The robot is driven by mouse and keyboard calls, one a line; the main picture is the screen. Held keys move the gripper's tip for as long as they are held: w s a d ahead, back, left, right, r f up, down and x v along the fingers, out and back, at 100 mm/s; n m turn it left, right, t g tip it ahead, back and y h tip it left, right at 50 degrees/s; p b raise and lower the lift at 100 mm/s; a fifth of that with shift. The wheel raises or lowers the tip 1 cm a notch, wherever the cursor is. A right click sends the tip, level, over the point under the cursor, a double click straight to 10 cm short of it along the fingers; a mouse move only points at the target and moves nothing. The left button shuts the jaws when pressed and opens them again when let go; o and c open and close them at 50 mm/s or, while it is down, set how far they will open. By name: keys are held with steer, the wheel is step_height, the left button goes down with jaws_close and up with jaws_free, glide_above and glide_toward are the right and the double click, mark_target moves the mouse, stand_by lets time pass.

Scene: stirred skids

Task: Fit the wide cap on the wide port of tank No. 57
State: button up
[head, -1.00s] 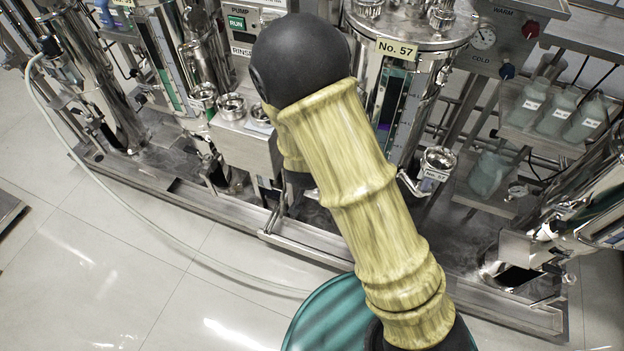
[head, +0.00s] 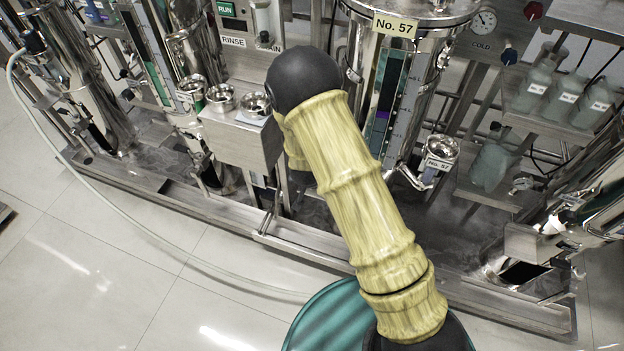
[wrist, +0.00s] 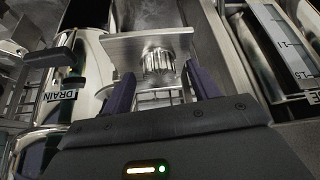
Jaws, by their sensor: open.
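Tank No. 57 (head: 415,100) is the shiny steel cylinder at the top centre of the head view, with a yellow label and a level gauge. At its lower right a steel cup-shaped fitting (head: 440,150) carries a No. 57 tag; I cannot tell whether it is the wide port. In the wrist view my gripper (wrist: 160,88) is open. A ribbed round metal piece (wrist: 158,62) against a steel plate (wrist: 120,50) shows beyond and between the fingers, apart from them; I cannot tell whether it is the wide cap. My arm hides the gripper in the head view.
A steel box (head: 240,140) left of my arm has round metal cups (head: 220,97) on top. Bottles (head: 565,105) stand on a shelf at right. A skid rail (head: 180,205) runs along the front, with a hose (head: 100,215) crossing the open floor.

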steer(key=c, duration=1.1)
steer(key=shift+r, duration=0.1)
steer(key=shift+r+p, duration=0.55)
steer(key=shift+p, duration=0.15)
